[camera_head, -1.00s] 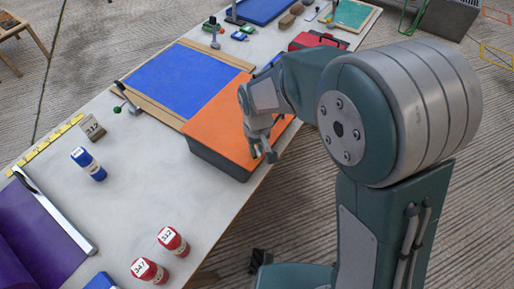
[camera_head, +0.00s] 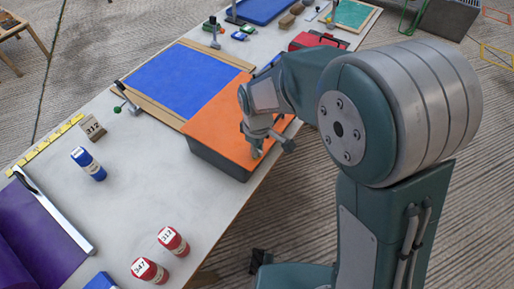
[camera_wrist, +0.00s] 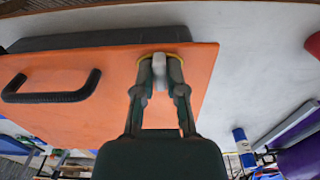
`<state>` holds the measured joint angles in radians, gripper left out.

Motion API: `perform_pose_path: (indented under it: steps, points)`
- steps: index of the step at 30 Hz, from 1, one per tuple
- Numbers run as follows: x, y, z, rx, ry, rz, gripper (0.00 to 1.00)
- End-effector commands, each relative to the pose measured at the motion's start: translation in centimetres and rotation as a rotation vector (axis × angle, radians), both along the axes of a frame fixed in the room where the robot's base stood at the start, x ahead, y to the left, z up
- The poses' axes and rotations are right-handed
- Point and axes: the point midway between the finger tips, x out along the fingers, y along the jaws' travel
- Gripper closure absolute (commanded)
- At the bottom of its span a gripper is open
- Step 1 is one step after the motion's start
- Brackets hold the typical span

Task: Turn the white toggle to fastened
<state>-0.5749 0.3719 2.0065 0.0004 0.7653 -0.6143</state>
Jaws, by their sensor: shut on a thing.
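The white toggle (camera_wrist: 159,64) shows in the wrist view between my fingertips, near the edge of an orange panel (camera_wrist: 110,70). A yellow edging shows around its base. My gripper (camera_wrist: 159,82) is shut on the toggle. In the head view my gripper (camera_head: 268,142) is over the near right corner of the orange-topped dark box (camera_head: 222,112); the toggle cannot be made out there. The wrist view also shows a black handle (camera_wrist: 52,97) on the orange panel, to the left of the toggle.
A blue panel (camera_head: 186,80) lies beyond the box. A blue can (camera_head: 88,164), two red cans (camera_head: 173,241) (camera_head: 150,271) and a purple sheet (camera_head: 38,232) are on the grey table (camera_head: 150,190). The tabletop left of the box is mostly clear.

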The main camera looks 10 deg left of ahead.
Motion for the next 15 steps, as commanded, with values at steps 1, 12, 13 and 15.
perform_pose_path:
  steps: [1,12,13,15]
  points:
    - [0.36,0.25,0.32,0.009,-0.013,0.004,1.00]
    - [0.37,0.24,0.32,0.008,-0.014,0.006,0.80]
    - [0.36,0.23,0.32,0.009,-0.013,0.006,0.67]
    - [0.32,0.20,0.28,0.007,-0.012,0.006,0.50]
